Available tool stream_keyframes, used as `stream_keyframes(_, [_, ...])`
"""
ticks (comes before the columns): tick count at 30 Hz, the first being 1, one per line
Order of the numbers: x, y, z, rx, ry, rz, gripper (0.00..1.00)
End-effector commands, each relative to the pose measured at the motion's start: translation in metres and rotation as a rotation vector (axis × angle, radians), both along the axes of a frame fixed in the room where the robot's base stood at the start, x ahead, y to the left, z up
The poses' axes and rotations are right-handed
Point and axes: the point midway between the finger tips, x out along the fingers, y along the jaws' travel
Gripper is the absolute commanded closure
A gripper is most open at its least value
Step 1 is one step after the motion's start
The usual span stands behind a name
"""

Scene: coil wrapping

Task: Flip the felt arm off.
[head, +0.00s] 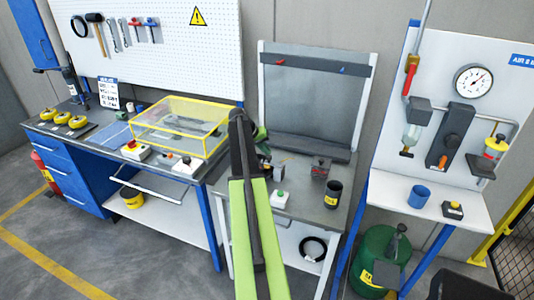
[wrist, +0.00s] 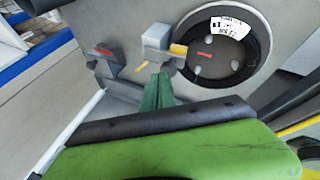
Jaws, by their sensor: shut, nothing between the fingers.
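My gripper is shut and empty; its green fingers (wrist: 157,92) point at a small pale grey block (wrist: 155,37) in the wrist view. A yellow-orange piece (wrist: 178,50) sits on that block's right, at the edge of a black round coil (wrist: 225,58) with a white label. A thin yellow piece (wrist: 140,68) sticks out lower left, close to the fingertips; I cannot tell whether they touch. I cannot tell for sure which piece is the felt arm.
A dark grey block with a red mark (wrist: 104,55) stands left of the fingers. A yellow-edged clear cover (head: 180,122) stands left.

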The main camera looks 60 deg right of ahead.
Motion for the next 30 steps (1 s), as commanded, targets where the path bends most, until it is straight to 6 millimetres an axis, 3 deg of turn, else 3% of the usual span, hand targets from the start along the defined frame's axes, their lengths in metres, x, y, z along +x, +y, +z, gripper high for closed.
stream_keyframes(10, [0.011, -0.009, -0.026, -0.048, 0.261, -0.020, 1.00])
stream_keyframes(30, [0.027, -0.008, -0.071, -0.040, 0.261, -0.034, 1.00])
